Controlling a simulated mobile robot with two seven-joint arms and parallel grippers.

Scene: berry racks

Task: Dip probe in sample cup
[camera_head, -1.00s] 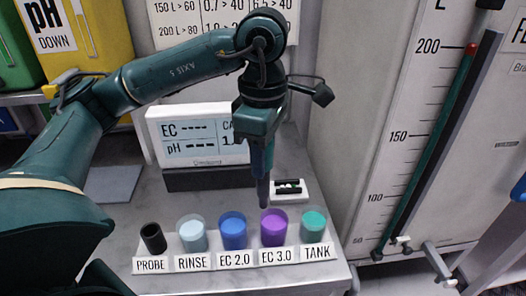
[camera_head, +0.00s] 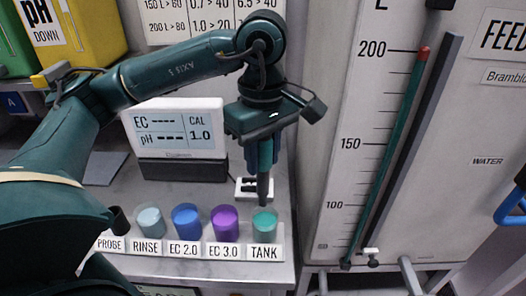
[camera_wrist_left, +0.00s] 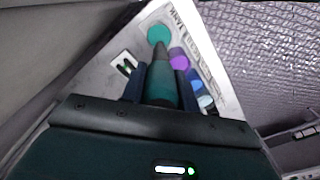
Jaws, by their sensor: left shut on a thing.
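My left gripper (camera_head: 262,150) is shut on the probe (camera_head: 264,185), a teal stick with a dark tip that points down. The tip is just above or at the rim of the teal TANK cup (camera_head: 265,222); I cannot tell if it touches the liquid. In the left wrist view, the probe (camera_wrist_left: 161,85) points toward the TANK cup (camera_wrist_left: 158,34). Left of the TANK cup stand the purple EC 3.0 cup (camera_head: 224,222), the blue EC 2.0 cup (camera_head: 186,221), the pale RINSE cup (camera_head: 150,221) and the black PROBE holder (camera_head: 118,220). My right gripper is not in view.
A white meter (camera_head: 175,130) stands behind the cups, reading dashes for EC and pH and CAL 1.0. A small white block with black slots (camera_head: 254,188) lies behind the TANK cup. A large gauge panel (camera_head: 345,110) rises at the right.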

